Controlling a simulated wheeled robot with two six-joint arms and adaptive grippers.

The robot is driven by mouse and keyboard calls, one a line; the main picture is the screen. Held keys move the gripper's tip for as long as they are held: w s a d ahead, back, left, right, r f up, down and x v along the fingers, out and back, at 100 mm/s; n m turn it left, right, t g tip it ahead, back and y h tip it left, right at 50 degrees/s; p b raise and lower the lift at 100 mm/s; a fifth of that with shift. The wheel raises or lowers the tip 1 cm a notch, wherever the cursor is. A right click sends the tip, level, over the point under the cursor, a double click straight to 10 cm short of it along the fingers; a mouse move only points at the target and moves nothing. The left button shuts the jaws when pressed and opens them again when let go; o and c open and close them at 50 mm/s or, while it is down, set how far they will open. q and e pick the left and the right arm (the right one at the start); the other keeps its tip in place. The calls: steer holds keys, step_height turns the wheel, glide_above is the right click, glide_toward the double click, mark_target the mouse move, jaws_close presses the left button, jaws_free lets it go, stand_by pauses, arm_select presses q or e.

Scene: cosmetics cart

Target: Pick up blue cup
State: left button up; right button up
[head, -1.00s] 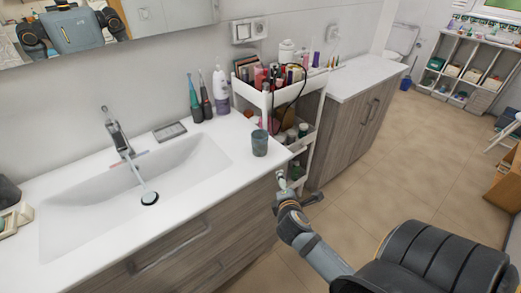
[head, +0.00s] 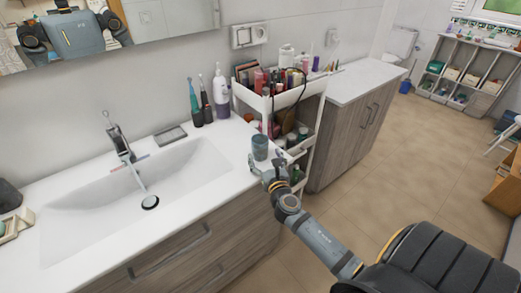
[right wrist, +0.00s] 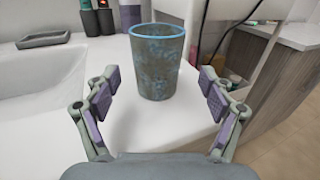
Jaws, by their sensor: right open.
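The blue cup (head: 260,146) stands upright on the white counter near its right front corner. In the right wrist view the cup (right wrist: 157,68) is grey-blue and mottled, with a bright blue rim. My right gripper (head: 262,167) is at the counter's edge, just in front of the cup. In the right wrist view my right gripper (right wrist: 160,98) is open, with one finger on each side of the cup's lower part and gaps showing between them. The cup is not gripped. My left gripper shows only in the mirror at upper left, too small to read.
A white cart (head: 310,128) full of cosmetics stands just right of the counter. Toothbrushes (head: 205,103) and a white-purple bottle (head: 221,95) stand behind the cup. A soap dish (head: 170,134) lies behind the sink (head: 95,205). The counter left of the cup is clear.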

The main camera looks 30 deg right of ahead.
mark_target(263, 151)
steer(key=p+x, duration=0.1)
steer(key=x, duration=0.4)
steer(key=shift+w+a+r, duration=0.1)
steer(key=shift+w+r, duration=0.05)
steer(key=shift+r, duration=0.05)
steer(key=shift+c, duration=1)
steer(key=shift+r, duration=0.1)
steer(key=c, duration=1.1)
